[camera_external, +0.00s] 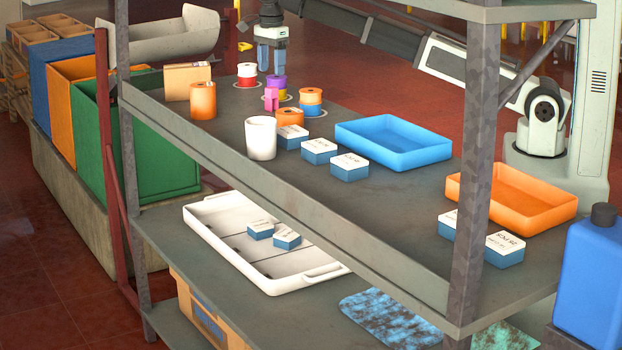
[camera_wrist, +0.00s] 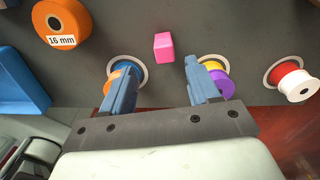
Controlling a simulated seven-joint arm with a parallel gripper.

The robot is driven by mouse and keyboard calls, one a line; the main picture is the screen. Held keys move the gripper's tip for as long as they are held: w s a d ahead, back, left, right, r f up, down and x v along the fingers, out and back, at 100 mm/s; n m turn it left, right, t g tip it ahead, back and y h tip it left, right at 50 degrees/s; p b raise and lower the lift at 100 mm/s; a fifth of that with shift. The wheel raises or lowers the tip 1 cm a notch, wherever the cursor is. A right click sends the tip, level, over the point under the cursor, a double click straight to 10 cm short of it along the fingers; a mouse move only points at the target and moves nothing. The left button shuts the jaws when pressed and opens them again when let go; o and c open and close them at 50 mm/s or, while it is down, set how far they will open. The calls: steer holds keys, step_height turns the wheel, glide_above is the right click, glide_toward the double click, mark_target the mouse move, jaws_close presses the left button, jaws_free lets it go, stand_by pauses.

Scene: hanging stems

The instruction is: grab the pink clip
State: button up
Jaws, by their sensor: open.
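The pink clip (camera_external: 271,99) stands on the upper shelf among the spools. In the wrist view the pink clip (camera_wrist: 164,46) is a small block on the grey shelf surface, beyond my fingertips and between their lines. My gripper (camera_external: 271,70) is open and empty, with its blue fingers pointing down above the shelf behind the clip. In the wrist view my gripper (camera_wrist: 160,75) has its two fingers spread wide, and nothing is between them. The clip is apart from both fingers.
A purple and yellow spool stack (camera_wrist: 218,84) and a blue and orange stack (camera_wrist: 122,78) stand partly behind my fingers. A red and white spool (camera_wrist: 294,84) is at right. The orange roll (camera_wrist: 60,22) and blue tray (camera_external: 392,140) are nearby.

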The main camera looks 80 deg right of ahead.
mark_target(272, 87)
step_height(272, 87, down, 4)
steer(key=shift+f, duration=0.1)
steer(key=shift+w+d+f, duration=0.1)
steer(key=shift+d+f, duration=0.1)
steer(key=shift+f, duration=1.1)
steer(key=shift+d+f, duration=0.15)
steer(key=shift+f, duration=1.15)
steer(key=shift+c, duration=0.2)
steer(key=c, duration=1)
steer(key=shift+r, duration=0.15)
